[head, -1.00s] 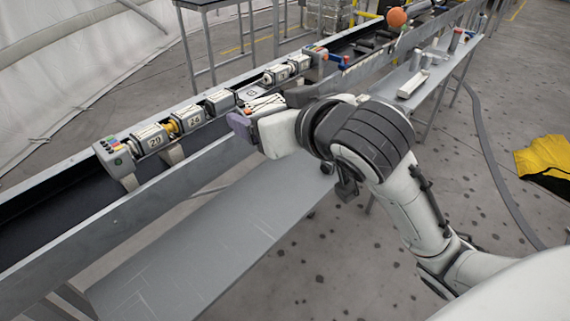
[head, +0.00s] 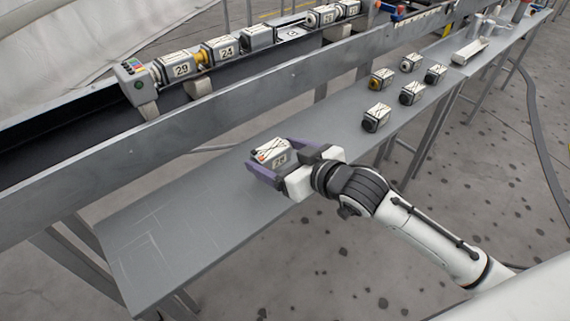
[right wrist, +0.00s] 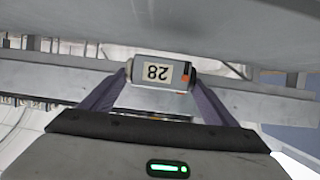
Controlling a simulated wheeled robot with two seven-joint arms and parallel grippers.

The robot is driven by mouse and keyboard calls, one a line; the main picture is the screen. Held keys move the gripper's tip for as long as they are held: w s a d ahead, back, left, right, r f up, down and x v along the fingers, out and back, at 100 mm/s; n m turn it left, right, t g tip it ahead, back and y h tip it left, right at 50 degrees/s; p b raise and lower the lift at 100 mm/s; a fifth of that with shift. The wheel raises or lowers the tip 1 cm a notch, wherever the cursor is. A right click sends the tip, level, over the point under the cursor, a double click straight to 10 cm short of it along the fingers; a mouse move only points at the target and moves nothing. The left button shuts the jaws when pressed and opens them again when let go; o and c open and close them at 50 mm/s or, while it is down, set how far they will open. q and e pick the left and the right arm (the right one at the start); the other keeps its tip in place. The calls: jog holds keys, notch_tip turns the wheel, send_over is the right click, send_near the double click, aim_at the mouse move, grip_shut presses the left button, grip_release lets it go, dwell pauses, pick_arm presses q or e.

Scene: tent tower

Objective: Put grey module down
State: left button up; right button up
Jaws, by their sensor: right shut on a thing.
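My right gripper (head: 268,172) is shut on a grey module (head: 274,153) over the grey side shelf in front of the conveyor. The module has a white label with dark marks and a small orange spot. In the right wrist view the module (right wrist: 158,72) sits between the two purple fingers, its label 28 upside down. I cannot tell whether the module touches the shelf (head: 190,225). My left gripper is not in view.
Several more modules, one of them a grey module (head: 376,118), stand on the shelf to the right. A row of numbered modules, including module 29 (head: 172,68), lies along the conveyor behind a raised metal rail (head: 200,120). The shelf's left part is clear.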

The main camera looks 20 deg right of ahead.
aim_at(277, 168)
jog(key=shift+f+b, duration=0.4)
jog(key=shift+f, duration=1.65)
jog(key=shift+f, duration=0.15)
jog(key=o, duration=1.4)
jog(key=shift+f, duration=0.1)
